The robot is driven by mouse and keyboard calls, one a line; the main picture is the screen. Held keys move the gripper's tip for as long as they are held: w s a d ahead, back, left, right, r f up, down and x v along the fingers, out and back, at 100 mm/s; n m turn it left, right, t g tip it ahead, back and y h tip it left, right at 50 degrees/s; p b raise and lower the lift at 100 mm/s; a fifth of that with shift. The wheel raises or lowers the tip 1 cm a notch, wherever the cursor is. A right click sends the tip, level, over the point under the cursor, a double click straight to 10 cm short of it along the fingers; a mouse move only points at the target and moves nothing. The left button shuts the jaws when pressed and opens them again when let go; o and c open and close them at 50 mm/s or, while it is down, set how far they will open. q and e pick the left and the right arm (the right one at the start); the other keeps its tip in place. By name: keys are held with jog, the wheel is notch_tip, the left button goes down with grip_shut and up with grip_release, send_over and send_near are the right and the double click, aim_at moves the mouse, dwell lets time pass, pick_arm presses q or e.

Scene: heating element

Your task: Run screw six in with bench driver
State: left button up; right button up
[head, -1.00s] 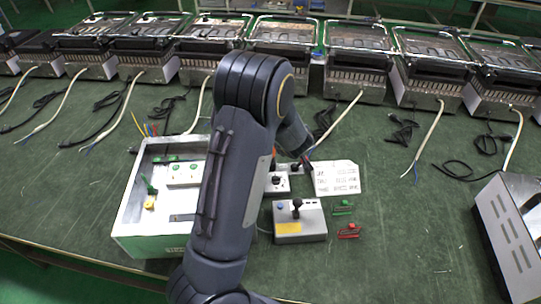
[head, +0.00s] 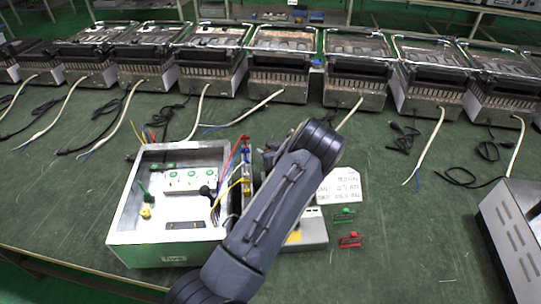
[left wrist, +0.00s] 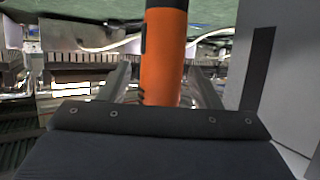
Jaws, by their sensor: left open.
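The bench driver (left wrist: 164,55) shows in the left wrist view as an upright orange cylinder with a dark mark on its side. My left gripper (left wrist: 160,82) is open, with one finger on each side of the driver; whether either finger touches it, I cannot tell. In the head view my own bent arm hides most of that hand and the driver. The open metal box (head: 122,212) stands left of my arm, with white blocks (head: 190,180) marked in green inside. Screw six is too small to make out. My right gripper is out of view.
Red, blue and yellow wires (head: 236,155) rise at the box's right side. A grey control box (head: 315,232) is partly behind my arm. Several heaters (head: 280,80) line the back.

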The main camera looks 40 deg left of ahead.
pick_arm(q)
jog(key=shift+w+a+f, duration=0.15)
jog(key=shift+a, duration=0.2)
jog(key=shift+c, duration=0.3)
grip_shut()
